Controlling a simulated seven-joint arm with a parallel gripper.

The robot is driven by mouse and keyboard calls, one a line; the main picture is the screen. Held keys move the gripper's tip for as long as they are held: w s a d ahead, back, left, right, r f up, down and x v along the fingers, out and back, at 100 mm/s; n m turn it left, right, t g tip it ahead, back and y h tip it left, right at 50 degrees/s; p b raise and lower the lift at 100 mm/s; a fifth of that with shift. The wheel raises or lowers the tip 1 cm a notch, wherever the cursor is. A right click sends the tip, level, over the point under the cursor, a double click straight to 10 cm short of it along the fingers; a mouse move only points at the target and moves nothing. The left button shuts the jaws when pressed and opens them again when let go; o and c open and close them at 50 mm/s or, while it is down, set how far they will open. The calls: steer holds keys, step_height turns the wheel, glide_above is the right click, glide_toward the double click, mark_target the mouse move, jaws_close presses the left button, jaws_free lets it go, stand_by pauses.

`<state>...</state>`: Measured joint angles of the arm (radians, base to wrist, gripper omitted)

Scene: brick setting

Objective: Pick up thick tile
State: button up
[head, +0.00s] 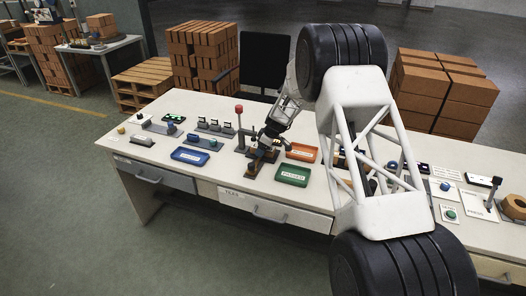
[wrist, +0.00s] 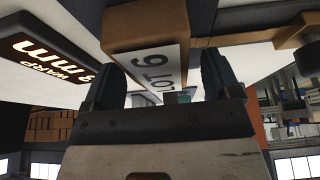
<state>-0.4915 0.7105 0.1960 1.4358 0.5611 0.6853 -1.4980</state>
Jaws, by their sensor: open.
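My gripper (head: 270,139) is open and points down over a small dark fixture (head: 252,170) with brownish pieces on the bench. In the wrist view my gripper (wrist: 162,75) has its two dark fingers apart. A brown block (wrist: 145,22) shows just beyond and between them, with a white label (wrist: 155,72) reading "LOT" and a digit in front of it. I cannot tell whether this block is the thick tile, or whether the fingers touch anything. No tile is clearly told apart by thickness in the head view.
A display (wrist: 48,58) reading "WARP 3mm" stands beside the left finger. On the bench (head: 222,109) are a blue tray (head: 190,156), an orange tray (head: 301,152), a green tray (head: 292,174) and a red-topped post (head: 239,112). My arm hides part of the bench's right side.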

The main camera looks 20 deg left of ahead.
mark_target(270, 149)
steer(key=shift+f, duration=0.15)
stand_by(0.4)
steer(key=c, duration=1.1)
steer(key=shift+r, duration=0.7)
steer(key=d, duration=0.4)
step_height(270, 149, up, 14)
steer(key=shift+f, duration=0.15)
